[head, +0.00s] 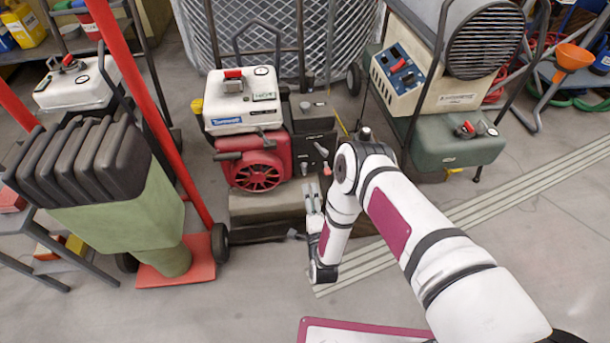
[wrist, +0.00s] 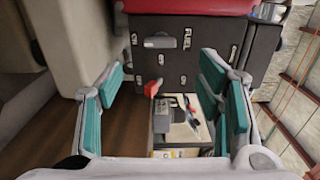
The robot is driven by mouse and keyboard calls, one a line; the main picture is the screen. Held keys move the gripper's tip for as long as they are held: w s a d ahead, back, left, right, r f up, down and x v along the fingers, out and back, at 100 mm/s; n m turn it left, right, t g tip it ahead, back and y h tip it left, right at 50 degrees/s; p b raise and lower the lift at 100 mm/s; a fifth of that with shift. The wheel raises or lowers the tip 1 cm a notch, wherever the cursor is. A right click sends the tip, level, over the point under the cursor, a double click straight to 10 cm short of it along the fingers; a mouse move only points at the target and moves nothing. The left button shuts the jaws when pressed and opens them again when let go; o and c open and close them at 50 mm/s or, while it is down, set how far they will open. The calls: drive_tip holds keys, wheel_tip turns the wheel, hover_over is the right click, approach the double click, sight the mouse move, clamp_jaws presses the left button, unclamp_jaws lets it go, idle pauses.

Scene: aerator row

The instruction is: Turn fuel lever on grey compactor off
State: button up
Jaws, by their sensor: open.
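The compactor in the middle of the head view has a grey base (head: 265,205), a red engine (head: 257,172) and a dark control panel (head: 316,140). My gripper (head: 313,200) is low in front of this panel. In the wrist view the panel (wrist: 215,50) carries a FUEL label (wrist: 187,38) and a grey lever (wrist: 160,42) lying sideways. A red-tipped lever (wrist: 152,88) shows below it. My gripper (wrist: 161,74) is open and empty, with teal-padded fingers on either side of the levers. The small marks beside the fuel lever are too small to read.
A green heater-like machine (head: 450,140) stands at the right. A red hand truck (head: 195,258) with a green load (head: 125,215) stands at the left. A wire cage (head: 270,35) is behind the compactor. The floor (head: 220,310) in front is mostly clear.

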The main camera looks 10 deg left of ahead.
sight(305, 172)
drive_tip(key=b+x, duration=0.3)
drive_tip(key=x, duration=0.7)
drive_tip(key=shift+w+b, duration=0.25)
drive_tip(key=shift+b, duration=0.1)
drive_tip(key=shift+c, duration=0.6)
drive_tip(key=c, duration=1)
